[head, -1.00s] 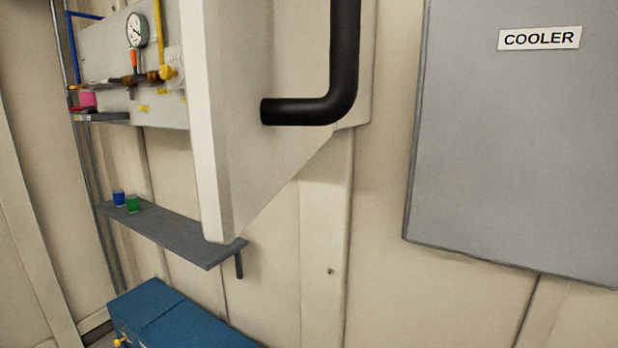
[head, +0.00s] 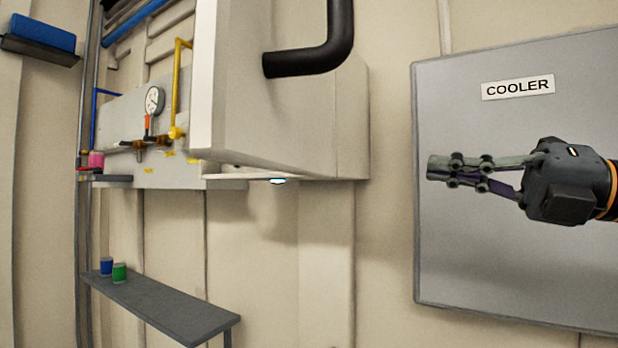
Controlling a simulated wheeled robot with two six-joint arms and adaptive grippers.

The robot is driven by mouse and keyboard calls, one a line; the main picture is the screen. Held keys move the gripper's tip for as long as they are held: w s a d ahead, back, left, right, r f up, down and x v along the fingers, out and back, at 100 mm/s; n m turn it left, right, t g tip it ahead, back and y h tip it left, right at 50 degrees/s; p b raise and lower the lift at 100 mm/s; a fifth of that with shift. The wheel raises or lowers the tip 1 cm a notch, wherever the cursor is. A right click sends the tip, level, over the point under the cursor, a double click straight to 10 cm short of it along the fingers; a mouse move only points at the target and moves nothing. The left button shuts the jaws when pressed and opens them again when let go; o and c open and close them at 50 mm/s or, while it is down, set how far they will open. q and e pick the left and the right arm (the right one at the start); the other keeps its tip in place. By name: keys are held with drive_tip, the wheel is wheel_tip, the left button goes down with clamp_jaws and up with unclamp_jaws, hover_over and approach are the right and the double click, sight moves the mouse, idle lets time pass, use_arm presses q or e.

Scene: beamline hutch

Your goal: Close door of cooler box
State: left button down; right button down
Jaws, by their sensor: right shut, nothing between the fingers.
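A flat grey panel labelled COOLER (head: 455,265) fills the right side of the head view. I take it as the cooler box front or door; its sides and hinge are not visible, so I cannot tell how far it is open. My right gripper (head: 437,169) comes in from the right in front of the panel, below its label. Its fingers are shut and empty, pointing left. I cannot tell whether it touches the panel. My left gripper is not in view.
A pressure gauge (head: 155,99) and yellow pipe (head: 178,75) are further left. A grey shelf (head: 160,305) holds blue and green cups (head: 119,273).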

drive_tip(key=s+a+r+n+g+b, duration=0.1)
drive_tip(key=s+a+n+g, duration=0.15)
drive_tip(key=s+n, duration=0.7)
drive_tip(key=s+a+r+n+g, duration=0.1)
drive_tip(key=s+n+g, duration=0.35)
drive_tip(key=s, duration=1.05)
drive_tip(key=p, duration=1)
approach(230, 94)
drive_tip(key=shift+n+t, duration=0.4)
drive_tip(key=a, duration=0.5)
drive_tip(key=shift+w+r, duration=0.15)
drive_tip(key=shift+a+f, duration=0.2)
drive_tip(key=shift+a, duration=0.05)
drive_tip(key=shift+w+a, duration=0.25)
drive_tip(key=shift+a, duration=0.45)
